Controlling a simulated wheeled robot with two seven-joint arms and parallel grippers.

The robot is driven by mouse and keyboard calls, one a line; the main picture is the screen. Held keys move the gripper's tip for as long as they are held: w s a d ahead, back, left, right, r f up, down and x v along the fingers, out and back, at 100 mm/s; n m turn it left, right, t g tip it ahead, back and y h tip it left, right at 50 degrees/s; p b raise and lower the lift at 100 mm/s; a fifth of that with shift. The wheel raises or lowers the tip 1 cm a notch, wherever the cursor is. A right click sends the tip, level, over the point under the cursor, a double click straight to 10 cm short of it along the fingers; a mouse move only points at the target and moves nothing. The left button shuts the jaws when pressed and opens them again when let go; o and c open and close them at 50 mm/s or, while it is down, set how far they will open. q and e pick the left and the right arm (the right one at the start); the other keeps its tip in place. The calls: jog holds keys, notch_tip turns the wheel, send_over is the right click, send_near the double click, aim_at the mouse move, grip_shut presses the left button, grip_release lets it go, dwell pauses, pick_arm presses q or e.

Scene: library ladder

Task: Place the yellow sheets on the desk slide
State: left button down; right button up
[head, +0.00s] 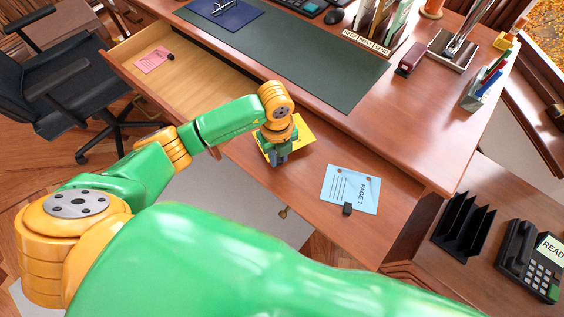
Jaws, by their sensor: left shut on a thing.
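The yellow sheets (301,126) show around my left gripper (279,160), partly hidden behind it. The gripper points down and is shut on the sheets. They are over the wooden desk slide (310,205), near its inner edge by the desk front. I cannot tell whether they touch the slide. A light blue sheet marked "PAGE 1" (349,186) lies on the slide to the right, with a dark clip (347,209) at its lower edge. My right gripper is not in view.
An open drawer (190,85) at the left holds a pink sheet (153,60) and a small dark clip. The desk (420,120) carries a green mat (290,60), a sorter, stapler and pen holder. A black rack (463,226) and telephone (530,260) stand lower right. Bare slide lies between the sheets.

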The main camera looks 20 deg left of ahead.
aim_at(279, 160)
pick_arm(q)
notch_tip(279, 160, down, 3)
jog(key=shift+r, duration=0.1)
jog(key=shift+f, duration=0.35)
jog(key=c, duration=0.7)
grip_release()
jog(key=shift+c, duration=0.2)
jog(key=shift+r, duration=0.35)
notch_tip(279, 160, up, 12)
